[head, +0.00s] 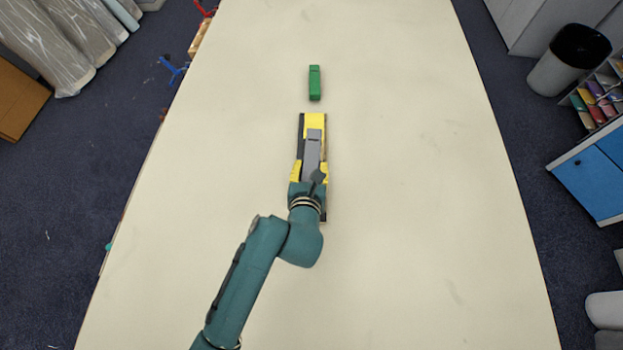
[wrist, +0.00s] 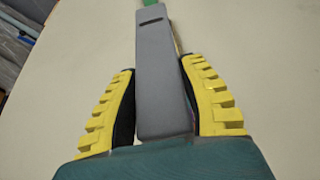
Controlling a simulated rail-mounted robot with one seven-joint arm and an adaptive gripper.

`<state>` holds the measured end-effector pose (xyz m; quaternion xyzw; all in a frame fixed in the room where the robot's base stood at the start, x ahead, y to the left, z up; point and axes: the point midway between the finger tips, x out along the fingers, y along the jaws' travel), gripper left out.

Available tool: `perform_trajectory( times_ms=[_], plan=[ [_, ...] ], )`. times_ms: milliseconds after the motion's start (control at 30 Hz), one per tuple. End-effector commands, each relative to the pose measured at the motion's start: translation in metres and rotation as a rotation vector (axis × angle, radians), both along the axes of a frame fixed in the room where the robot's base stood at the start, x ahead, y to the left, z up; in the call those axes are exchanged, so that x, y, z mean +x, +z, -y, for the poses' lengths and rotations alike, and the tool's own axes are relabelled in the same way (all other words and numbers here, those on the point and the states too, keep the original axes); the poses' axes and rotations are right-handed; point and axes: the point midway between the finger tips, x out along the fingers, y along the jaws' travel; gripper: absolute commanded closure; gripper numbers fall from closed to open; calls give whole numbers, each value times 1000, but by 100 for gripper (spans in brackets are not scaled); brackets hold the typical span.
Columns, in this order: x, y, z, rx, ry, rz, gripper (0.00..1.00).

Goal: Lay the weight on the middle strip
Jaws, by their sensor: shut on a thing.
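The weight is a long grey bar (head: 313,145) with a dark slot near its far end. My gripper (head: 311,170) is shut on it, with yellow ridged fingers on both sides. In the wrist view the bar (wrist: 162,75) runs lengthwise between the fingers (wrist: 159,85). Below it in the head view is a narrow board with a yellow strip (head: 315,119), a dark strip (head: 301,127) at its left and a thin brown edge at its right. The bar and my arm hide much of the board. I cannot tell whether the bar touches it.
A green block (head: 314,83) lies beyond the board's far end; a bit of green (wrist: 150,3) shows at the top of the wrist view. The pale table (head: 420,180) is clear on both sides. Small coloured items sit along its left edge.

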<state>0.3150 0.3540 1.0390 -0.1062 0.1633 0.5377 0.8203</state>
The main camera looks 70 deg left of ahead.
Motion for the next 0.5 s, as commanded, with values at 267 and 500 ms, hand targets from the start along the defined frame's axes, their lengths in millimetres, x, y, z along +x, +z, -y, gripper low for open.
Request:
perform_trajectory(
  times_ms=[267, 500],
  plan=[
    [-2, -43, -4, 7, 8, 7, 98],
    [-2, -68, -4, 9, 8, 7, 98]
  ],
)
